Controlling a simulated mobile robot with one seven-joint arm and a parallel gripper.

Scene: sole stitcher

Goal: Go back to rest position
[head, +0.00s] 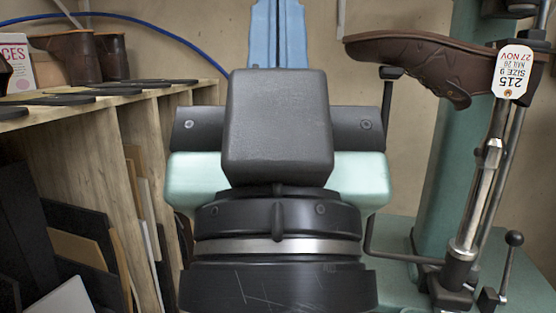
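My gripper (279,25) is in the middle of the head view, pointing up and away from me. Its two blue fingers lie side by side at the centre of the dark cross bar and look shut. Their tips are cut off by the top edge, so I cannot see whether anything is between them. My black wrist and its block cover much of the middle. A brown shoe (425,60) sits upside down on the machine's metal post (480,190) at the right, apart from my gripper. A white tag (513,72) with upside-down print hangs at its heel end.
A wooden shelf (165,90) at the left bears dark soles (47,100), brown boots (72,55) and a pink-and-white box (17,55). Boards (75,247) stand in its slots. The green machine (440,150) with a ball-ended lever (514,239) stands close at the right.

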